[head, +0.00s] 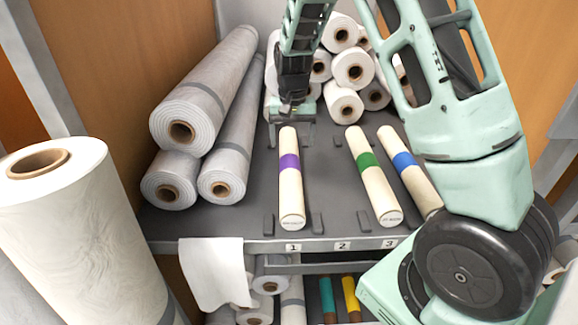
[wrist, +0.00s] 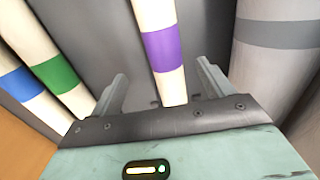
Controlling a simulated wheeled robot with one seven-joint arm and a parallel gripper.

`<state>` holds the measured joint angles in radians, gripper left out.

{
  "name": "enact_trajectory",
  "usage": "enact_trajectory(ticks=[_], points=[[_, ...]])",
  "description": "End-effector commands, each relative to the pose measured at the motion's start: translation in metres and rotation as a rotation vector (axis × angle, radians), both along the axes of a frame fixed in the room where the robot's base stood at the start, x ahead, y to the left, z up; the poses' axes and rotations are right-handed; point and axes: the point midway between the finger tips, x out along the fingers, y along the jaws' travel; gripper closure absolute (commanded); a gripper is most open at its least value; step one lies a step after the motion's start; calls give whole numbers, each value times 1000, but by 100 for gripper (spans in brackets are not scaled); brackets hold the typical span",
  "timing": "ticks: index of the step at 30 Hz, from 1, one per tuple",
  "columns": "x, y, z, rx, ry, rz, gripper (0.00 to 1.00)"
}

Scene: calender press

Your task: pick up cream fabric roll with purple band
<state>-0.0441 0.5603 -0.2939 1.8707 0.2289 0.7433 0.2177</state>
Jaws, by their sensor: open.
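The cream fabric roll with the purple band (head: 290,198) lies lengthwise on the grey shelf at the place marked 1. It also shows in the wrist view (wrist: 155,20), with its far end between my fingers. My gripper (head: 292,134) is open and empty at the far end of this roll, above the shelf. In the wrist view its two fingers (wrist: 162,85) stand apart on either side of the roll, with a gap on each side. I cannot tell the exact height of the fingers over the roll.
Cream rolls with a green band (head: 366,160) and a blue band (head: 403,160) lie to the right. Large grey wrapped rolls (head: 205,100) are stacked to the left. White rolls (head: 352,68) are piled behind. Small stops (head: 318,222) stand along the shelf's front edge.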

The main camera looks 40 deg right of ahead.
Motion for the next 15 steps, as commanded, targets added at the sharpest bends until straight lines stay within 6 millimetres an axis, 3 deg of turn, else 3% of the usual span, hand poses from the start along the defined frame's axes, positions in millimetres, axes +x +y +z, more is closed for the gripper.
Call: enact_trajectory(ticks=[6, 15], points=[[0, 0, -37, 0, 2, -1, 20], [0, 3, -59, 1, 4, 0, 20]])
